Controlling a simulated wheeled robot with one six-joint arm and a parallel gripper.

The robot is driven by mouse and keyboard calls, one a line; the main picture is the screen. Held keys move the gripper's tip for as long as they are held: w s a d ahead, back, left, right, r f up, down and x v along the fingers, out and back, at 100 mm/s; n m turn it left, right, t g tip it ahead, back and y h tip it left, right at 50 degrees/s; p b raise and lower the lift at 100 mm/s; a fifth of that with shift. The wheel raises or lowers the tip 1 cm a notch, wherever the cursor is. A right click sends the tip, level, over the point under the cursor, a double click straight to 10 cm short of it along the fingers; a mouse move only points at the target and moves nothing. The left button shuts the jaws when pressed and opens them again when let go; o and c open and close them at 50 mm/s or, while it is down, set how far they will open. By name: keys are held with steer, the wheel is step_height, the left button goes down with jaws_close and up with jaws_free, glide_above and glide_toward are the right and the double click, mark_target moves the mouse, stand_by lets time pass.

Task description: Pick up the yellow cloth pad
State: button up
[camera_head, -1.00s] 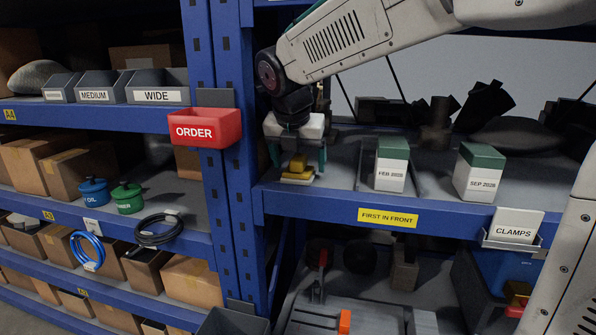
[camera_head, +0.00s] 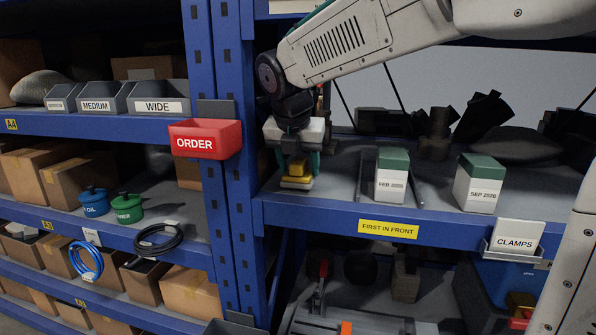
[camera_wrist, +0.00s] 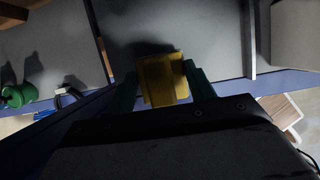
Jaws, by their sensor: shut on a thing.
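The yellow cloth pad (camera_head: 296,170) is at the left end of the right-hand shelf, near its front edge. It has a block-like yellow upper part over a wider, paler base. My gripper (camera_head: 298,166) points down over it, with green fingers shut on its sides. In the wrist view the pad (camera_wrist: 163,80) shows between the two green fingers of my gripper (camera_wrist: 164,88). Its base looks at or very near the shelf surface; I cannot tell whether it is clear of it.
A blue upright (camera_head: 235,190) and a red ORDER bin (camera_head: 205,140) stand left of my gripper. White boxes with green tops, FEB (camera_head: 391,175) and SEP 2026 (camera_head: 479,183), stand to the right. The blue shelf edge (camera_head: 330,222) runs in front. Shelf space between pad and FEB box is mostly clear.

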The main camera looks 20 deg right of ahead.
steer(key=shift+s+d+r, duration=0.1)
steer(key=shift+s+r, duration=0.1)
steer(key=shift+r, duration=0.35)
steer(key=shift+s+d+r, duration=0.1)
steer(key=shift+s+r, duration=0.05)
steer(key=shift+r, duration=0.35)
steer(key=s+d, duration=0.3)
steer(key=s, duration=0.4)
steer(key=s+d+r, duration=0.1)
steer(key=s+d, duration=0.2)
steer(key=s, duration=0.4)
steer(key=shift+o, duration=0.6)
steer(key=shift+r, duration=0.1)
